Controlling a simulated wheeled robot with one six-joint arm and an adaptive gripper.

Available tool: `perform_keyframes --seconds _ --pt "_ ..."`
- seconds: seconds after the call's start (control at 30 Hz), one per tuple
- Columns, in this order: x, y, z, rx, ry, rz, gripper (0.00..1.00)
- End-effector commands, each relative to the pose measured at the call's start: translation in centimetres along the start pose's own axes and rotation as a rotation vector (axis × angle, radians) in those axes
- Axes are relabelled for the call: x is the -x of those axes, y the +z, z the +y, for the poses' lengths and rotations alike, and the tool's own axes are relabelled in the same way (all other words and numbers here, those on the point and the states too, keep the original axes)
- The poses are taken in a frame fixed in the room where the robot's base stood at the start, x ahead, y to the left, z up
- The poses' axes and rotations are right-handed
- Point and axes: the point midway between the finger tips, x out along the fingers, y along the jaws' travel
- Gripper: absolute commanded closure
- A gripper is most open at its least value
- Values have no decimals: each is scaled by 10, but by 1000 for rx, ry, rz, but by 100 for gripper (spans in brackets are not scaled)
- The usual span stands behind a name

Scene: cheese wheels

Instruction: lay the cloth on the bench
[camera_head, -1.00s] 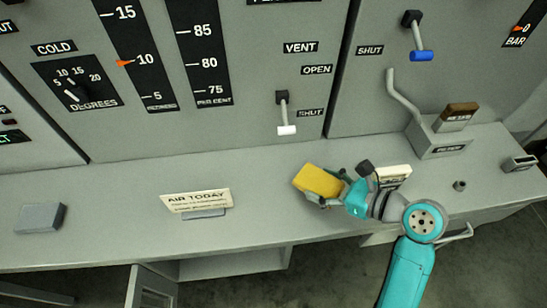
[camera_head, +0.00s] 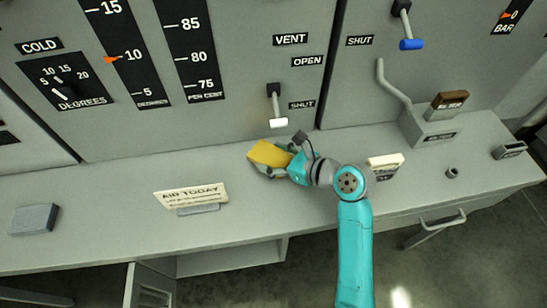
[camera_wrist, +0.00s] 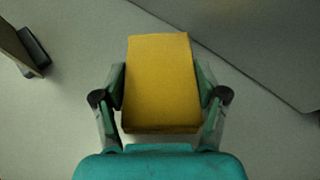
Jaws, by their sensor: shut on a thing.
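The cloth is a yellow block-like pad (camera_head: 269,153), held in my gripper (camera_head: 272,168) over the grey bench (camera_head: 110,225). In the wrist view the yellow cloth (camera_wrist: 160,85) lies between the two fingers of my gripper (camera_wrist: 160,98), which press on its left and right sides. The cloth hangs near the back wall panel, below the white-tipped lever. I cannot tell whether its underside touches the bench top.
A sign reading AIR TODAY (camera_head: 192,197) stands on the bench left of my gripper. A grey block (camera_head: 34,219) lies at the far left. A white card stand (camera_head: 385,165) is right of my arm. The white-tipped lever (camera_head: 277,108) hangs close behind. Bench between sign and cloth is clear.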

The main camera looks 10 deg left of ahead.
Motion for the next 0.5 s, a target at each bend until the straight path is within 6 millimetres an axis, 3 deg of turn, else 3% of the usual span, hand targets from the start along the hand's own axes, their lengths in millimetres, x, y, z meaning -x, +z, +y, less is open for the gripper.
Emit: perform_keyframes --seconds 0.43,0.47,0.5 --pt "-4 -9 0 1 0 -1 62" --pt "-4 -9 0 1 0 -2 21" --pt "-4 -9 0 1 0 -2 11"
